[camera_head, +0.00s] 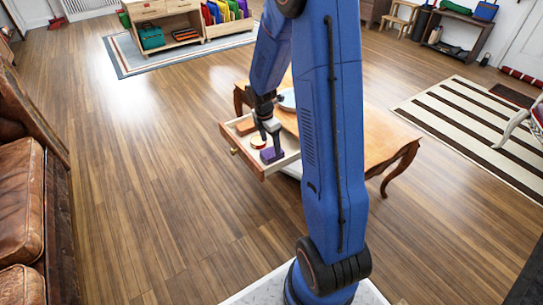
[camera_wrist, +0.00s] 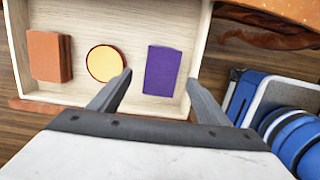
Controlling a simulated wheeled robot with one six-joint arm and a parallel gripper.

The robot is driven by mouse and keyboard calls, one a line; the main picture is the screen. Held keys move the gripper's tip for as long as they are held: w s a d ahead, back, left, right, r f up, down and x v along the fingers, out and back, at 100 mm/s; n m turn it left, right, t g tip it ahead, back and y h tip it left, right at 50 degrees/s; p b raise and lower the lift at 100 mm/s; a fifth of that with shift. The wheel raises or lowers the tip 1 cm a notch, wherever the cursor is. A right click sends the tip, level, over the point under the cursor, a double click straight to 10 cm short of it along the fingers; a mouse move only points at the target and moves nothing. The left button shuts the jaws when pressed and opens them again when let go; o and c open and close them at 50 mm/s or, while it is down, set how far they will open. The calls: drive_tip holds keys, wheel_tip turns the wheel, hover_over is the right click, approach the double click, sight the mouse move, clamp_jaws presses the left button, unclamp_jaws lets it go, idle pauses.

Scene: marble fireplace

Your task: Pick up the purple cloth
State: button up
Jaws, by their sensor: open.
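The purple cloth (camera_wrist: 162,70) is a flat, folded rectangle lying in an open wooden drawer (camera_wrist: 107,108). It also shows in the head view (camera_head: 270,155), just below my gripper's fingers. My gripper (camera_wrist: 160,92) is open and empty. In the wrist view its two fingers stand to the left and right of the cloth's near end, with the cloth between them in the picture. I cannot tell the exact height of the fingertips above the cloth.
In the drawer, left of the cloth, lie a round yellow thing (camera_wrist: 104,63) with a red rim and an orange-brown block (camera_wrist: 50,56). The drawer is pulled out of a wooden table (camera_head: 375,135). A brown leather sofa (camera_head: 20,200) stands at the left; the floor between is clear.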

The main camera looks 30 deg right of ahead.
sight(272, 152)
drive_tip(key=shift+s+d+f, duration=0.1)
drive_tip(key=shift+d+f, duration=0.1)
drive_tip(key=shift+f, duration=1.3)
drive_tip(key=shift+d+f, duration=0.2)
drive_tip(key=shift+f, duration=1.3)
drive_tip(key=c, duration=1.1)
